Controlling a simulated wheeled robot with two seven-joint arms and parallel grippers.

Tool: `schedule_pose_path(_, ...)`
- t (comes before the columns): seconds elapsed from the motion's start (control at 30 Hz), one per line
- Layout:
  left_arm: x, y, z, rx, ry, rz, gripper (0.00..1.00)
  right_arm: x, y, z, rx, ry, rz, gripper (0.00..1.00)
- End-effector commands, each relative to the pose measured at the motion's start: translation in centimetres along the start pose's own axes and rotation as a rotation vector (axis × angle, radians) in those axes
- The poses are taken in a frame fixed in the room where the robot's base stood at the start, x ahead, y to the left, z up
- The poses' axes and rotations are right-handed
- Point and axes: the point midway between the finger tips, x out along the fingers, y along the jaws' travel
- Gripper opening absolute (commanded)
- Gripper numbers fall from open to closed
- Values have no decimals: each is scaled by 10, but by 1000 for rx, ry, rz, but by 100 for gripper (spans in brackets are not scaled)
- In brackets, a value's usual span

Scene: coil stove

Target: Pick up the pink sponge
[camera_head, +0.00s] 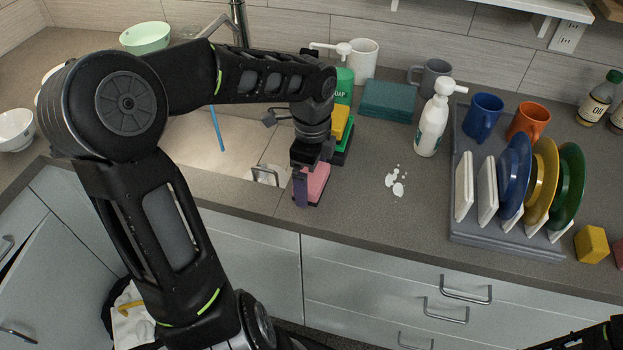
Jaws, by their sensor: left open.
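The pink sponge (316,184) lies on the grey counter near its front edge, just right of the sink, with a dark layer under it. My left gripper (306,180) is open and points down at the sponge's left side. One finger shows at the sponge's left; the gripper hides part of the sponge, and I cannot tell whether it touches. A yellow sponge (341,122) and a green one (344,148) are just behind. Of my right arm only a dark part shows at the bottom right corner; its gripper is not clearly seen.
Behind stand a green soap bottle (344,85), a teal sponge block (388,100) and a white pump bottle (433,125). A grey dish rack (490,242) with plates and mugs stands right. White spilled spots (397,187) lie on otherwise clear counter. The sink (205,150) is left.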

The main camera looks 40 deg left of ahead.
Motion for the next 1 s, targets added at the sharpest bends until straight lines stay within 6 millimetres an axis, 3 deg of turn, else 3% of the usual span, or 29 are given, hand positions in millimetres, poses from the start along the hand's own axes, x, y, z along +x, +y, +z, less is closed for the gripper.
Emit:
schedule_pose_path(0.63,2,0,0,-1,0,-1,99,0,0,0,0,0,0,73)
schedule_pose_path(1.0,2,0,0,-1,0,-1,69,0,0,0,0,0,0,73)
